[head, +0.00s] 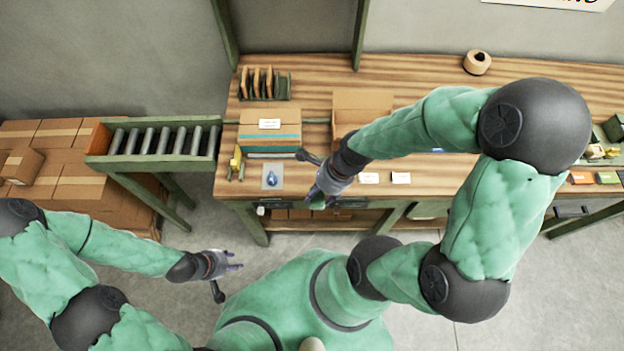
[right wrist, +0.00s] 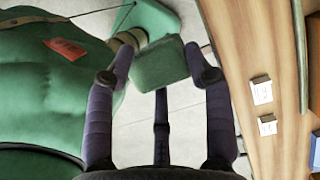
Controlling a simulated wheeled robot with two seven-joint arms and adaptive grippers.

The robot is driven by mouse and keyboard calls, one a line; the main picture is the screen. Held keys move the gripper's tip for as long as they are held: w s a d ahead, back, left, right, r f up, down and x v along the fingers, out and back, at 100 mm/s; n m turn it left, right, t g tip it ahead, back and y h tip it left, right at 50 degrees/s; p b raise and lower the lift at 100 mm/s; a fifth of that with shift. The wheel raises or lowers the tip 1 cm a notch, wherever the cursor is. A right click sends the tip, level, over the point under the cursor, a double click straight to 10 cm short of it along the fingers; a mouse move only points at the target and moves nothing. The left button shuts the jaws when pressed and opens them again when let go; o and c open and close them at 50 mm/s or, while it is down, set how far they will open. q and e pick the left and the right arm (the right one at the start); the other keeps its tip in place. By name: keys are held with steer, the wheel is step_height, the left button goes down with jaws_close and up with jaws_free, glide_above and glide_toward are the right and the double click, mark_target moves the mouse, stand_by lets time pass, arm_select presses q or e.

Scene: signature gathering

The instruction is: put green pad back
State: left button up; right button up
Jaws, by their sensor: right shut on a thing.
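My right gripper (head: 318,197) is shut on a green pad (right wrist: 160,64), holding it by its sides between the fingers, above the floor just off the table's front edge. In the head view only a small part of the pad (head: 318,205) shows under the fingers. My left gripper (head: 228,273) is empty, its fingers spread, low over the floor in front of the table. An orange pad (head: 581,178) and another green pad (head: 607,177) lie at the right end of the table.
The wooden table (head: 420,75) carries a cardboard box with a teal band (head: 270,132), an open box (head: 362,103), a blue-marked card (head: 272,177), small white cards (head: 400,178) and a tape roll (head: 477,62). A roller conveyor (head: 160,141) stands left. My right arm covers part of the tabletop.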

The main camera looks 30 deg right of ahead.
mark_target(304, 179)
steer(key=w+d+f, duration=0.2)
steer(key=w+f, duration=0.1)
steer(key=w, duration=0.4)
steer(key=shift+f+b, duration=0.2)
steer(key=shift+b, duration=0.25)
steer(key=w+f, duration=0.1)
steer(key=f, duration=0.1)
steer(key=w+d+f, duration=0.1)
steer(key=w, duration=0.1)
steer(key=w+f+b, duration=0.1)
steer(key=w+f, duration=0.1)
steer(key=shift+d+f, duration=0.3)
steer(key=shift+d, duration=0.05)
steer(key=shift+w+d+f+b, duration=0.1)
steer(key=shift+w+f+b, duration=0.1)
steer(key=shift+f, duration=0.7)
steer(key=shift+w+f+b, duration=0.1)
steer(key=shift+f+b, duration=0.1)
steer(key=shift+f, duration=0.7)
steer(key=shift+s, duration=0.1)
steer(key=shift+f, duration=0.15)
steer(key=o, duration=1)
steer(key=p+v, duration=0.1)
steer(key=v, duration=1.1)
steer(key=shift+p, duration=0.35)
